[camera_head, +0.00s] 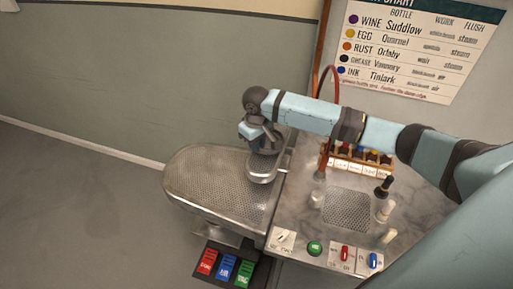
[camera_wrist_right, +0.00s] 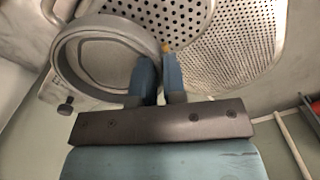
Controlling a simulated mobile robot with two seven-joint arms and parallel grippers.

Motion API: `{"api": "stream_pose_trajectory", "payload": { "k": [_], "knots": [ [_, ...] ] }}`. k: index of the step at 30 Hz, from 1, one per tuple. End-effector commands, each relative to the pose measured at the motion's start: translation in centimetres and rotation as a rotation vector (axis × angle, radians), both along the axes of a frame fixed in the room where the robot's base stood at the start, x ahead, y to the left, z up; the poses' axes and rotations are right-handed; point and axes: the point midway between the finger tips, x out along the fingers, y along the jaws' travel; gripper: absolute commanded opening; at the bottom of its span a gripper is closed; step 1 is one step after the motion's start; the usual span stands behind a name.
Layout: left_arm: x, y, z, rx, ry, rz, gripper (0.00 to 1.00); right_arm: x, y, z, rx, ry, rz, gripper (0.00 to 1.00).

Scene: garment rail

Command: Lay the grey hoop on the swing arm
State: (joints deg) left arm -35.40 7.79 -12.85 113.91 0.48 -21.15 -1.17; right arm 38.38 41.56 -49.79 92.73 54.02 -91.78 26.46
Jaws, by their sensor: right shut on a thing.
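The grey hoop (camera_wrist_right: 66,38) shows at the upper left of the wrist view, with a worktop surface seen through its opening. My right gripper (camera_wrist_right: 161,62) is shut on the hoop's near right rim; the exact grip is partly hidden by the fingers. The swing arm (camera_wrist_right: 165,12), a small metal plate with round holes, lies just beyond the hoop and partly behind it. In the head view the rounded swing arm (camera_head: 262,171) sits above the larger board, with my right gripper (camera_head: 262,147) right over its back end. I cannot tell whether the hoop touches it. My left gripper is out of view.
The large perforated board (camera_head: 205,180) extends left. On the worktop stand a bottle rack (camera_head: 355,160), a dark bottle (camera_head: 383,187) and pale bottles (camera_head: 384,211). Switches (camera_head: 345,254) line the front; coloured pedals (camera_head: 227,268) are below. A red hose (camera_head: 324,80) rises behind my arm.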

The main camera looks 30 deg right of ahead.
Motion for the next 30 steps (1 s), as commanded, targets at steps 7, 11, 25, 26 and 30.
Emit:
{"api": "stream_pose_trajectory", "payload": {
  "k": [7,11,25,26,30],
  "knots": [
    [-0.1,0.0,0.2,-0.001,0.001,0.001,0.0,0.0,0.0,-2.5,0.001,0.0,-0.001,0.0],
    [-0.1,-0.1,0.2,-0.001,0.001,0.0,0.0,0.0,0.0,-2.4,0.001,0.0,-0.001,0.0],
    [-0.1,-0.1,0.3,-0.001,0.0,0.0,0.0,0.0,0.0,-2.7,0.001,0.0,-0.001,0.37],
    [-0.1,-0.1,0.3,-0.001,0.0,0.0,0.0,0.0,0.0,-2.7,0.001,0.0,-0.001,0.37],
    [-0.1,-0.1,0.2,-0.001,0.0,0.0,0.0,0.1,0.0,-2.1,0.001,-0.002,-0.001,0.37]
  ]
}}
